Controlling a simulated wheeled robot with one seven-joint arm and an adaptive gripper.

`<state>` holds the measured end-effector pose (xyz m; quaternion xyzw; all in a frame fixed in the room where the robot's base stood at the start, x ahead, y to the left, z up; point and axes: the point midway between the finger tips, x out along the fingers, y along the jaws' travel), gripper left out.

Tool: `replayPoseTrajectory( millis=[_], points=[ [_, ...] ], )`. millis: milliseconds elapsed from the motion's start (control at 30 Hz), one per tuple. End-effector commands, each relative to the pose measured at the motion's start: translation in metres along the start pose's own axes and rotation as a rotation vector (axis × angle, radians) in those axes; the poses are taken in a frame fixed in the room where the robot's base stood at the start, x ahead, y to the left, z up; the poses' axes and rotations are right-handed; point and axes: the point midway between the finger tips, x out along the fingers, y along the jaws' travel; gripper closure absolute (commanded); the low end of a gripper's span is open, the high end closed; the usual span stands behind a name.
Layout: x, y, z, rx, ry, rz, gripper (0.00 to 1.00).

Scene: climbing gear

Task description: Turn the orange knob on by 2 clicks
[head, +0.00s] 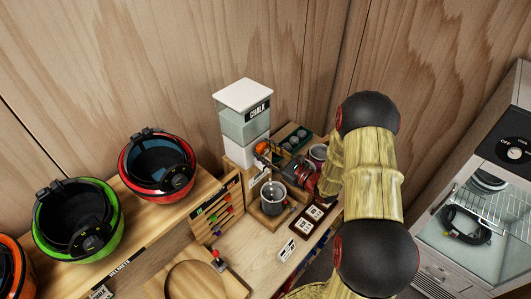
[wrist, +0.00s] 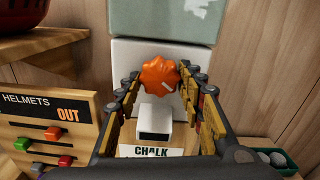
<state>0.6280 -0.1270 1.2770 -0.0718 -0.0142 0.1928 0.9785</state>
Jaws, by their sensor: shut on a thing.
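The orange knob (wrist: 159,75) sits on the front of the white base (wrist: 135,56) of the chalk dispenser. A pale mark shows on its face, pointing to the lower right. My gripper (wrist: 160,78) is shut on the knob, with one finger on its left side and one on its right. In the head view the knob (head: 262,147) shows small beside the dispenser (head: 246,110), and my arm comes in from the right. Below the knob a white spout (wrist: 155,120) sticks out above a CHALK label (wrist: 150,151).
A grey cup (head: 272,196) stands on a wooden holder below the spout. A HELMETS board with coloured sliders (wrist: 48,130) is close on the left. A green tray (head: 293,138) lies to the right. Red (head: 158,165) and green (head: 78,219) helmets sit on the left shelf.

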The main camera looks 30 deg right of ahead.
Motion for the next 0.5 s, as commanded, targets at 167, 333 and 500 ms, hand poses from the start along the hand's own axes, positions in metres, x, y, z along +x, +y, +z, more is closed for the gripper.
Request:
replayPoseTrajectory(
  millis=[167, 333, 500],
  points=[
    [0.0, 0.0006, -0.0002, 0.166, 0.001, 0.0, 0.87],
    [0.0, 0.0008, 0.0004, 0.327, 0.001, 0.0, 0.87],
    [0.0, 0.001, 0.001, 0.487, 0.001, 0.0, 0.87]
  ],
)
